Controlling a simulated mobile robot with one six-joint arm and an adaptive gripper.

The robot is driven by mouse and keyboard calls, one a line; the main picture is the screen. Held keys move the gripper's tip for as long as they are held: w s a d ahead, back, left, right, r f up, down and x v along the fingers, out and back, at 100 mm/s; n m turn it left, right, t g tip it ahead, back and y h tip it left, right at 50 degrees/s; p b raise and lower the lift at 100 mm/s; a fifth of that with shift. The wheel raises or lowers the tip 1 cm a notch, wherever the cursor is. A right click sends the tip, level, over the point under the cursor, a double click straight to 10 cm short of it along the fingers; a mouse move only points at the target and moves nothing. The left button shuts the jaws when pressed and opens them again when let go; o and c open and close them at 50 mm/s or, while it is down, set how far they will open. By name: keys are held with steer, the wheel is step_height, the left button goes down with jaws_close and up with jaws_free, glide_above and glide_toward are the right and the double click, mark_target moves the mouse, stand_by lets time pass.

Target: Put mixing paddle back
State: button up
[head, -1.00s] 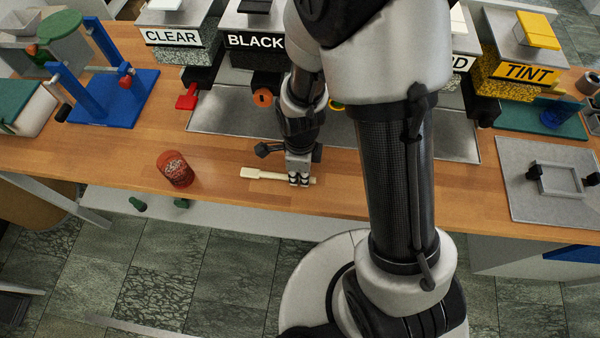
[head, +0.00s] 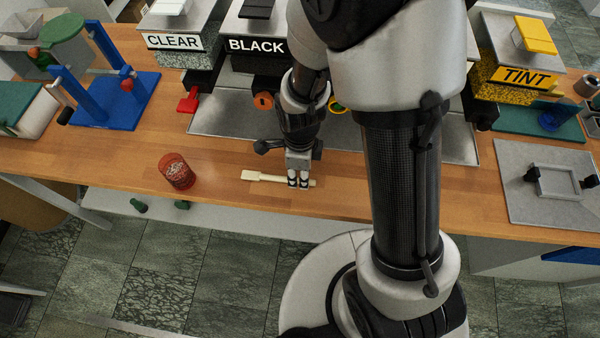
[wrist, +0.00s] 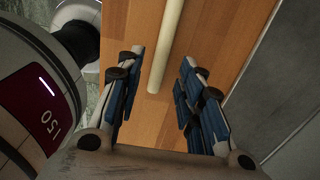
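The mixing paddle (head: 262,177) is pale, with a broader flat end at the left, and lies on the wooden counter near its front edge. In the wrist view its rod-like handle (wrist: 166,45) runs down between the two fingers. My gripper (head: 298,181) points down at the handle end of the paddle in the head view. In the wrist view my gripper (wrist: 160,95) is open, with blue pads on both sides and wide gaps between them and the handle. The very end of the handle shows between the fingers.
A red cup (head: 177,171) stands left of the paddle. A metal tray (head: 230,119) lies behind it under the dispensers labelled CLEAR (head: 174,40), BLACK and TINT (head: 518,77). A blue stand (head: 118,102) is at the left. A grey plate with a clamp frame (head: 555,180) is at the right.

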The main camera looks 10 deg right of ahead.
steer(key=s+d+r+n+t+p, duration=0.15)
steer(key=r+n, duration=0.35)
steer(key=r, duration=0.7)
steer(key=s+d+r+n+t+p, duration=0.1)
steer(key=s+d+r+n+p, duration=0.1)
steer(key=r+n, duration=0.65)
steer(key=s+d+r+n+t, duration=0.2)
steer(key=s+r+n, duration=0.6)
steer(key=r, duration=0.1)
steer(key=shift+s+d+r, duration=0.15)
steer(key=shift+r, duration=0.25)
steer(key=shift+n, duration=0.25)
